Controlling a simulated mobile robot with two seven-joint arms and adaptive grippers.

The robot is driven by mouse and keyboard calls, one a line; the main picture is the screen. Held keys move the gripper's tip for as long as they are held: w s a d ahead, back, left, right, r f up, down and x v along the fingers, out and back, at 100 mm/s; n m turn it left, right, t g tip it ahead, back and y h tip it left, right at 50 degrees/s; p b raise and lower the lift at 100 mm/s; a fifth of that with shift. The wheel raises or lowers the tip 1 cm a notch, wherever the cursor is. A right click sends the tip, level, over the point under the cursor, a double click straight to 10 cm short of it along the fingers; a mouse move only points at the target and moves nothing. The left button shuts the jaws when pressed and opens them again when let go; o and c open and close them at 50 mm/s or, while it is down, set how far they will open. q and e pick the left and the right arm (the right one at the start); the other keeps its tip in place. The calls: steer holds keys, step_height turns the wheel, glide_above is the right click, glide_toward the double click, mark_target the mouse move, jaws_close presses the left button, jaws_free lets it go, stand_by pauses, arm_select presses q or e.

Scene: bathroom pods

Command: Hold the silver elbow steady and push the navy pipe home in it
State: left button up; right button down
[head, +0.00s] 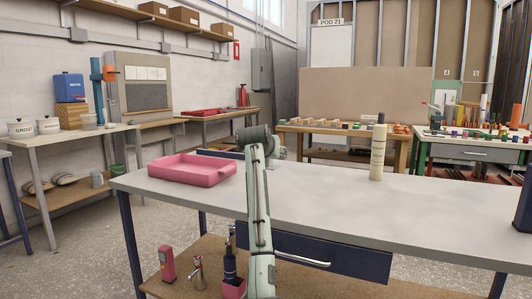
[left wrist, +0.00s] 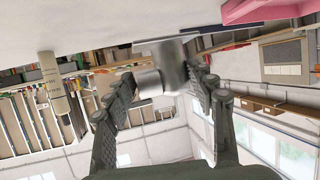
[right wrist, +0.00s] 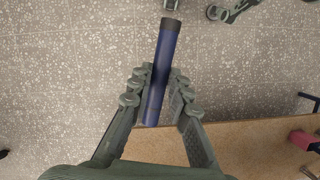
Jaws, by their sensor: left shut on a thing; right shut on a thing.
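The silver elbow (left wrist: 150,82) is between the fingertips of my left gripper (left wrist: 163,78) in the left wrist view, where the picture is upside down. The gripper is shut on it, and one round arm of the elbow points left. The navy pipe (right wrist: 163,65) is in my right gripper (right wrist: 158,85) in the right wrist view. The gripper is shut on it, and the pipe runs lengthwise out past the fingertips over the floor. Pipe and elbow are apart, each in its own gripper. In the head view, my arm hides its gripper, and the right gripper does not show.
A grey worktable (head: 330,200) spans the front, with a pink tray (head: 195,169) at its left and a cream bottle (head: 378,150) towards its right. Its lower wooden shelf (right wrist: 240,145) shows below my right gripper. The tabletop's front and right are mostly clear.

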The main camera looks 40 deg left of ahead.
arm_select(q)
steer(key=shift+w+d+f, duration=0.15)
steer(key=shift+w+f, duration=0.05)
steer(key=shift+w+d+f, duration=0.2)
steer(key=shift+w+f, duration=0.15)
jaws_close()
steer(key=shift+w+d+f, duration=0.8)
steer(key=shift+w+f, duration=0.5)
steer(key=shift+f, duration=0.05)
steer(key=shift+w+d+f, duration=0.8)
steer(key=shift+w+f, duration=0.5)
steer(key=shift+f, duration=0.05)
steer(key=shift+w+d+f, duration=0.8)
steer(key=shift+w+f, duration=0.5)
steer(key=shift+f, duration=0.05)
steer(key=shift+s+f+p, duration=0.2)
steer(key=shift+f+p, duration=0.05)
steer(key=shift+p, duration=0.1)
steer(key=o, duration=1)
jaws_free()
steer(key=shift+f, duration=0.1)
steer(key=c, duration=1.1)
